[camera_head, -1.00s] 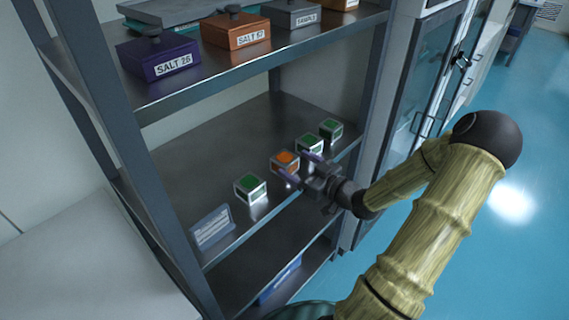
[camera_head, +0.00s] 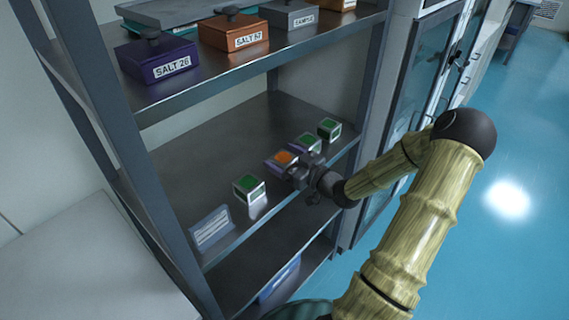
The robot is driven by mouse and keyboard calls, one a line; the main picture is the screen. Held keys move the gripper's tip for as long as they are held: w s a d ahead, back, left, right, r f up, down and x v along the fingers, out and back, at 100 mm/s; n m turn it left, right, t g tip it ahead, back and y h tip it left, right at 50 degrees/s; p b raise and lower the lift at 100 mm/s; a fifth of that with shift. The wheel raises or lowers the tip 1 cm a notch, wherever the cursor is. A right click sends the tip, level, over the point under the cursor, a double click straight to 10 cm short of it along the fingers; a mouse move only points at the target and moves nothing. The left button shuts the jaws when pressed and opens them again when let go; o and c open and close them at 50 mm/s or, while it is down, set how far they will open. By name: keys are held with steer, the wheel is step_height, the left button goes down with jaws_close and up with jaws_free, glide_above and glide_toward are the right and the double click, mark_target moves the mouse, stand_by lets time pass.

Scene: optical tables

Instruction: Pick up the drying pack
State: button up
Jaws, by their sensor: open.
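Several small cube packs stand in a row on the middle shelf. One has an orange top (camera_head: 284,157); the others have green tops, one nearer (camera_head: 248,188), one just behind the orange one (camera_head: 308,143) and one farthest (camera_head: 329,128). No label reading "drying pack" is legible. My gripper (camera_head: 291,162) is open at the orange-topped pack, its fingers reaching along the pack's sides. Its body hides part of that pack's right side. Whether the fingers touch the pack cannot be told.
A small label stand (camera_head: 212,228) is at the shelf's near front edge. The shelf above (camera_head: 205,82) holds lidded boxes, including SALT 26 (camera_head: 158,62). Shelf posts stand at both sides. A blue item (camera_head: 280,278) lies on the lower shelf. The shelf behind the packs is clear.

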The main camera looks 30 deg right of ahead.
mark_target(283, 158)
steer(key=shift+w+a, duration=0.1)
steer(key=shift+a, duration=0.1)
steer(key=shift+c, duration=0.4)
steer(key=c, duration=1.1)
steer(key=shift+o, duration=0.2)
steer(key=shift+d, duration=0.1)
step_height(283, 158, up, 10)
steer(key=shift+p, duration=0.55)
